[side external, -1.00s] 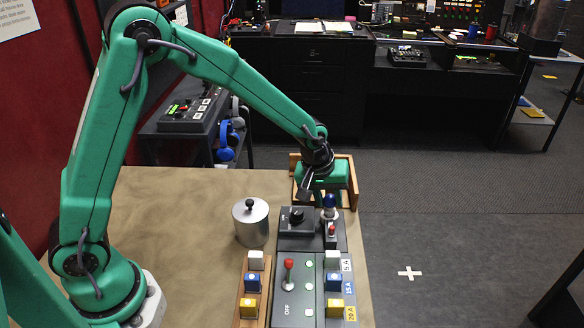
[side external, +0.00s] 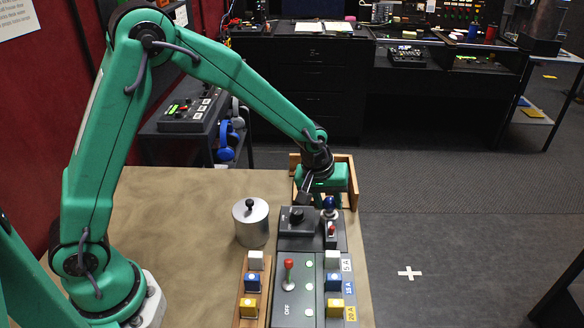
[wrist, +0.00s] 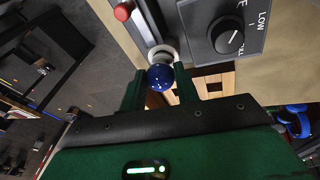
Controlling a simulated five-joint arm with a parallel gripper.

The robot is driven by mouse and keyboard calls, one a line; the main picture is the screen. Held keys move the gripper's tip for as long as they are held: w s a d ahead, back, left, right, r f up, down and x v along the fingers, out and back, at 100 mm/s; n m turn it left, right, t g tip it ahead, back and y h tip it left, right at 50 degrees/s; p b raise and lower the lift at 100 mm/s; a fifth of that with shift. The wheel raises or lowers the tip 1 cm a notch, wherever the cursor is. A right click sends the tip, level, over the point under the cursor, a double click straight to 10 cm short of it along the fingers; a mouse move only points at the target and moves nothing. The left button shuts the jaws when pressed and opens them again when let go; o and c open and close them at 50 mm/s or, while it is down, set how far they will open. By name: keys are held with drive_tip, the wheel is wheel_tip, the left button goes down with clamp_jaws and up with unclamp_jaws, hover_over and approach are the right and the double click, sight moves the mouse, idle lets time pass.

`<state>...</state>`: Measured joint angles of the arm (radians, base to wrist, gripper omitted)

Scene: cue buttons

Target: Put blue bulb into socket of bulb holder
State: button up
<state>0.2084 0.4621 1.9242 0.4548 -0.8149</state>
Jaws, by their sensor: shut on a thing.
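The blue bulb (side external: 330,202) is between the fingers of my gripper (wrist: 160,73), which is shut on it. In the wrist view the round blue bulb (wrist: 160,78) shows between two dark green fingers. The bulb holder's pale ring-shaped socket (wrist: 161,52) lies directly beyond the bulb and is partly covered by it. In the side view the bulb is right at the pale socket (side external: 331,214), at the far right of the dark panel. I cannot tell whether the bulb sits inside the socket or just above it.
A small red button (side external: 332,230) stands just in front of the socket. A black dial (side external: 297,215) is to its left. A silver lidded pot (side external: 250,222) stands further left. A wooden tray (side external: 352,186) is behind the gripper. The board's left part is bare.

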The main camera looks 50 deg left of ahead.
drive_tip(key=shift+f, duration=0.15)
idle(0.4)
drive_tip(key=o, duration=1.2)
drive_tip(key=shift+r, duration=3.5)
